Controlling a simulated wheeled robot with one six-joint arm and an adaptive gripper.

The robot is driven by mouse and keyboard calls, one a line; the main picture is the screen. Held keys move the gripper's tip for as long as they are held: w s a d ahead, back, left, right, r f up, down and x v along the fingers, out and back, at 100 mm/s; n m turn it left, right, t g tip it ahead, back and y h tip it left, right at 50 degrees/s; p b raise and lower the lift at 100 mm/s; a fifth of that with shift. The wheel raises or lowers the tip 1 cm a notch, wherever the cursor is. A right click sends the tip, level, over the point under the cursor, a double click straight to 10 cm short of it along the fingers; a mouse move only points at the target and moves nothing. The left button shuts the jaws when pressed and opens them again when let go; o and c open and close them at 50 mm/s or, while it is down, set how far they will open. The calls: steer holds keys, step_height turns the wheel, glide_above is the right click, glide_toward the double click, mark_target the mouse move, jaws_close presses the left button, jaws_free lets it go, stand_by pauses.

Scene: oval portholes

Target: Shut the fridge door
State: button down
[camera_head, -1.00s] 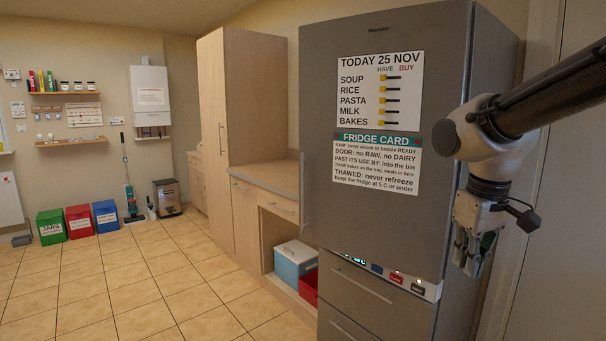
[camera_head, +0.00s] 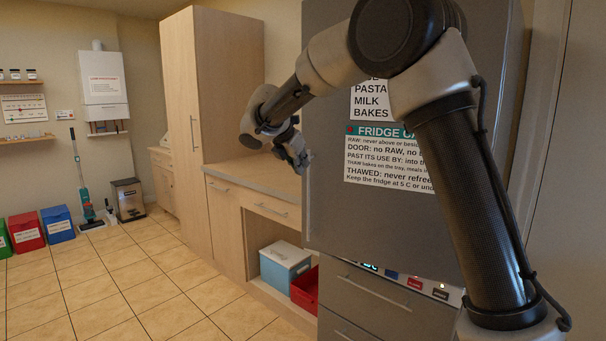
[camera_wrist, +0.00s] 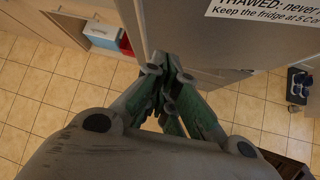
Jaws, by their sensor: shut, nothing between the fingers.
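The grey upper fridge door (camera_head: 375,225) carries the list and fridge card. Its left edge sticks out a little past the drawers below, so it looks slightly ajar; my arm covers much of its upper part. A vertical handle (camera_head: 308,212) runs along its left edge. My gripper (camera_head: 302,164) is shut and empty, close to that left edge at card height. In the wrist view, the gripper (camera_wrist: 167,82) shows green fingers together just below the door (camera_wrist: 190,28). I cannot tell whether it touches the door.
The fridge drawers (camera_head: 368,291) are below the door. A wooden counter (camera_head: 250,177) and tall cupboard (camera_head: 215,80) stand to the left, with a blue-and-white box (camera_head: 285,265) and red crate (camera_head: 305,288) under the counter. The tiled floor (camera_head: 130,290) is clear in front.

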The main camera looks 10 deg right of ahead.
steer(key=w+d+f+n, duration=0.1)
steer(key=w+d+f, duration=0.1)
steer(key=w+d+f+n, duration=0.1)
steer(key=w+d+f, duration=0.1)
steer(key=w, duration=0.1)
steer(key=w+d+f+n, duration=0.1)
steer(key=w+d+f, duration=0.1)
steer(key=w, duration=0.1)
steer(key=shift+w+d+f, duration=0.1)
steer(key=shift+w+d, duration=0.4)
steer(key=shift+w, duration=0.1)
